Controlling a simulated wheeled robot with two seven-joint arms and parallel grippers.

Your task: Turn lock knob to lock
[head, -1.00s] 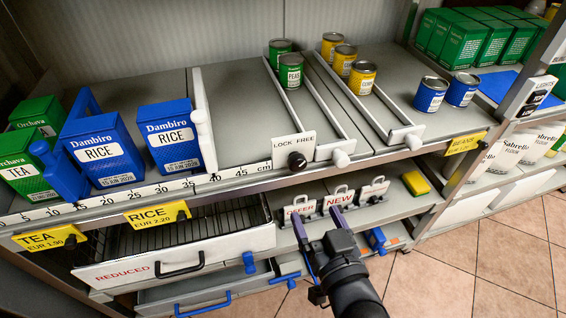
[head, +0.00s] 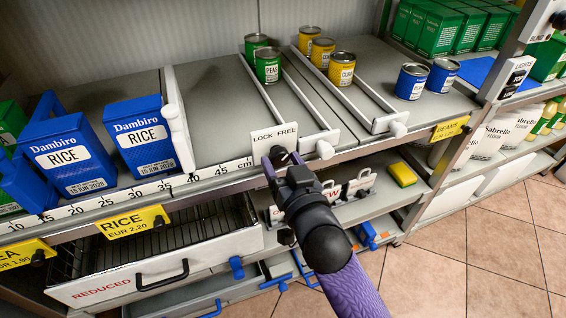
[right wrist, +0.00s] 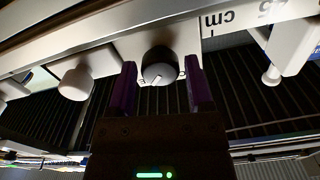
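The black lock knob (head: 279,154) sits on the shelf's front edge under a white "LOCK FREE" sign (head: 274,137). In the head view my right gripper (head: 281,162) is at the knob and partly hides it. In the right wrist view the knob (right wrist: 159,64) shows a white pointer mark, tilted a little, on its face. The purple fingers of my right gripper (right wrist: 160,75) are open, one on each side of the knob, with a visible gap to it on both sides. My left gripper is not in view.
A white knob (head: 325,149) ends the divider just right of the lock knob. Cans of peas (head: 267,66) and corn (head: 341,68) stand farther back. A "REDUCED" drawer (head: 160,268) is below left. Rice boxes (head: 141,135) stand at the left.

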